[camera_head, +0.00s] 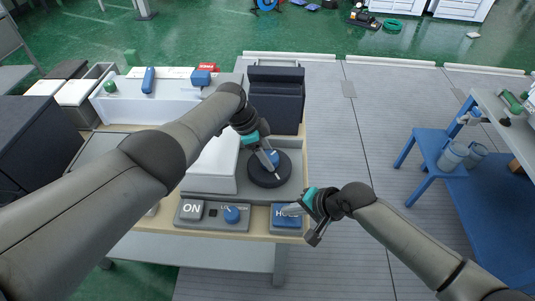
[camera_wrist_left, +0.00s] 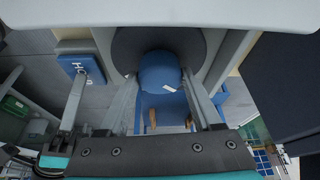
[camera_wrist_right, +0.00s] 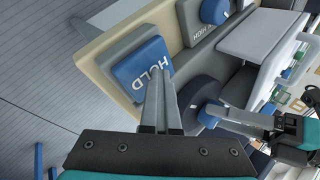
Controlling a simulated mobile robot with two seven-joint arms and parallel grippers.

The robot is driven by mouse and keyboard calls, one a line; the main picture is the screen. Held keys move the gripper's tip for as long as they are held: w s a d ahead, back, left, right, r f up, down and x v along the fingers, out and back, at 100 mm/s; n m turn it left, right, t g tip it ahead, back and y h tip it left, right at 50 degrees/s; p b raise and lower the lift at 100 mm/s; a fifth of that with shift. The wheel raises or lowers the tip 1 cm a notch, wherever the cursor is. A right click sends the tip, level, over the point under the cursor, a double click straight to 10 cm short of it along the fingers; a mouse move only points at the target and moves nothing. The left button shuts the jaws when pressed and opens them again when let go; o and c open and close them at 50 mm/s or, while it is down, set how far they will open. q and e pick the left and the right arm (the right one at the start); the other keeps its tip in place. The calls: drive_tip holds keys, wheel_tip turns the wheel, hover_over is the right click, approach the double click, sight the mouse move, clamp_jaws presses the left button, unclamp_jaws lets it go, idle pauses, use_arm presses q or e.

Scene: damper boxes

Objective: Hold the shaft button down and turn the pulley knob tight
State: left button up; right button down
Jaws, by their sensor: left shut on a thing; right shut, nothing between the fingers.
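The pulley is a dark round disc (camera_head: 284,176) with a blue knob (camera_head: 272,157) at its middle. In the left wrist view the knob (camera_wrist_left: 160,72) sits between the two fingers of my left gripper (camera_wrist_left: 160,92), which is shut on it. The disc (camera_wrist_left: 128,42) shows behind it. The blue HOLD button (camera_head: 281,223) is on the front panel. My right gripper (camera_head: 290,210) is shut and empty, its fingertips at the button. In the right wrist view the tips overlap the button's lower edge (camera_wrist_right: 141,65); I cannot tell how far it is pressed.
The grey front panel also carries an ON button (camera_head: 191,210) and a small blue knob (camera_head: 232,214). A white block (camera_head: 212,167) stands left of the pulley, with a dark box (camera_head: 276,98) behind. A blue table (camera_head: 440,150) stands right, across clear floor.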

use_arm(q)
drive_tip(key=shift+a, duration=0.1)
idle(0.4)
drive_tip(key=o, duration=1.4)
drive_tip(key=shift+v, duration=6)
